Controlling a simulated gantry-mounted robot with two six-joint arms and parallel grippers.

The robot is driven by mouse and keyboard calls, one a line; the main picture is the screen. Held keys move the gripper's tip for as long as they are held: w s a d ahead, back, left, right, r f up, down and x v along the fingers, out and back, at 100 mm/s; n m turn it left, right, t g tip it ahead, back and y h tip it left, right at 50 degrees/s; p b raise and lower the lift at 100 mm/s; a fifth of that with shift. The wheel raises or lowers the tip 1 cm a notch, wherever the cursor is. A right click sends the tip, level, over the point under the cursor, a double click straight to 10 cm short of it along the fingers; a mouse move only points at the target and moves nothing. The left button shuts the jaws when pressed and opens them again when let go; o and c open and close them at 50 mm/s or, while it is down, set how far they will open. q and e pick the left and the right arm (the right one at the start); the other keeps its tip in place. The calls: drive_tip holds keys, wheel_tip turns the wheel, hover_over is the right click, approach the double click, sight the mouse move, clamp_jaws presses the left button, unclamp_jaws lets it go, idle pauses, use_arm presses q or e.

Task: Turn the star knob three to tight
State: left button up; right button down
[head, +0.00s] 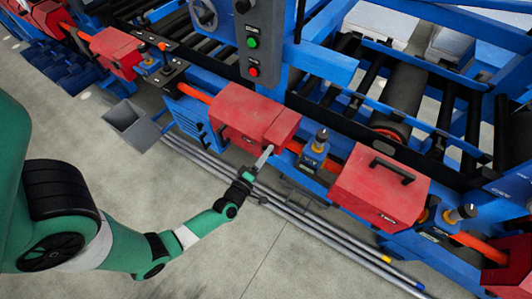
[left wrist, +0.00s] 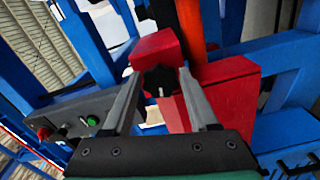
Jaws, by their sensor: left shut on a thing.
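The black star knob (left wrist: 160,81) shows in the left wrist view, on the face of a red housing (left wrist: 155,48). My left gripper (left wrist: 160,85) has one finger on each side of the knob and is shut on it. In the head view my left gripper (head: 268,151) reaches up to the lower front of the middle red housing (head: 245,112). The knob is hidden there by the gripper. No number on the knob can be read. My right gripper is in neither view.
Another red housing (head: 382,185) with a black handle stands to the right, past a small post (head: 318,140). A control box (head: 262,40) with green and red buttons stands above. A grey bin (head: 133,127) and long pipes (head: 300,218) lie on the floor side.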

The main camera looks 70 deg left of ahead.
use_arm(q)
drive_tip(key=shift+s+a+f+m+p, duration=0.15)
drive_tip(key=shift+m+p, duration=0.75)
drive_tip(key=shift+m, duration=2.95)
drive_tip(key=shift+a+r+m+p, duration=0.1)
drive_tip(key=shift+m+p, duration=0.75)
drive_tip(key=shift+m, duration=3)
drive_tip(key=shift+f, duration=0.1)
drive_tip(key=o, duration=1.3)
drive_tip(key=shift+o, duration=0.2)
drive_tip(key=shift+s+d, duration=0.1)
